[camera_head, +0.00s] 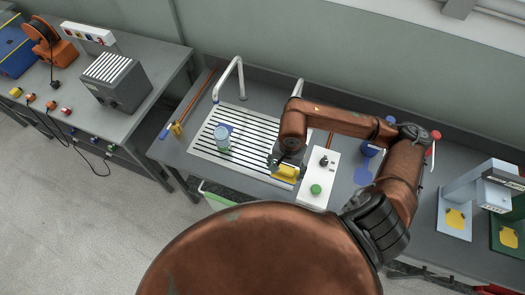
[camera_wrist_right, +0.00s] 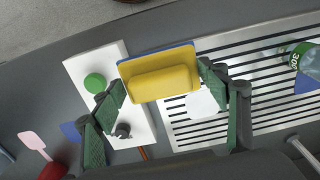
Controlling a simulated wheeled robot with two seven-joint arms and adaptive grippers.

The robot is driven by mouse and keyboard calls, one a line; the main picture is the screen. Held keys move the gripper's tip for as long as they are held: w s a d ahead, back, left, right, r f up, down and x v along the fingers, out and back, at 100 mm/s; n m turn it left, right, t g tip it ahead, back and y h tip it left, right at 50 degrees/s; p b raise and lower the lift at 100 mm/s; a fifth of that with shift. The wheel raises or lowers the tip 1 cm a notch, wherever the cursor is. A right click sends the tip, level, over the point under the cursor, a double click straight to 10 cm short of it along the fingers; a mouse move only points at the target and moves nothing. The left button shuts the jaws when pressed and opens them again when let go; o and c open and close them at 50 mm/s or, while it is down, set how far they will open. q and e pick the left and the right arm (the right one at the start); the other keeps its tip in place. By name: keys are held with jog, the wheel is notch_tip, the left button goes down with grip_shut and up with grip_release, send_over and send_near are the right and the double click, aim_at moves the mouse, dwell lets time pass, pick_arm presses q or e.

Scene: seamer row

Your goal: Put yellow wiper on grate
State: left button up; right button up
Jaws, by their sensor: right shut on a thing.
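The yellow wiper (camera_head: 287,172) is a yellow block with a thin blue edge. My right gripper (camera_head: 288,164) is shut on it; in the right wrist view the wiper (camera_wrist_right: 160,80) sits between the two green-padded fingers. The slatted grate (camera_head: 202,146) lies on the grey bench below. The wiper is over the grate's right end, beside the white box; the height of any gap below it is hard to tell. The grate (camera_wrist_right: 262,92) also shows to the right of the wiper in the right wrist view. My left gripper is not in view.
A clear cup (camera_head: 222,142) stands on the grate's left half. A white box (camera_head: 320,172) with a green button adjoins the grate's right end. A blue-yellow tool (camera_head: 173,131) lies left.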

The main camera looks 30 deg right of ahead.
jog(key=w+f, duration=0.2)
jog(key=w, duration=0.1)
jog(key=w+f+p, duration=0.1)
jog(key=w+f, duration=0.2)
jog(key=w, duration=0.1)
jog(key=w+f, duration=0.2)
jog(key=w, duration=0.1)
jog(key=shift+w+d+f, duration=0.15)
jog(key=shift+w+f, duration=0.6)
jog(key=shift+f, duration=0.1)
notch_tip(320, 180, down, 3)
jog(key=shift+r+p, duration=0.1)
jog(key=shift+p, duration=0.6)
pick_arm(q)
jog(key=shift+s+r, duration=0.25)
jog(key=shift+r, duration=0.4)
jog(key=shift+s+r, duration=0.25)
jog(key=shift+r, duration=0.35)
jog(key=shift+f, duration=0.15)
pick_arm(e)
jog(key=shift+f, duration=0.25)
jog(key=shift+f+b, duration=0.1)
jog(key=shift+b, duration=0.2)
jog(key=o, duration=1.2)
jog(key=shift+c, duration=0.2)
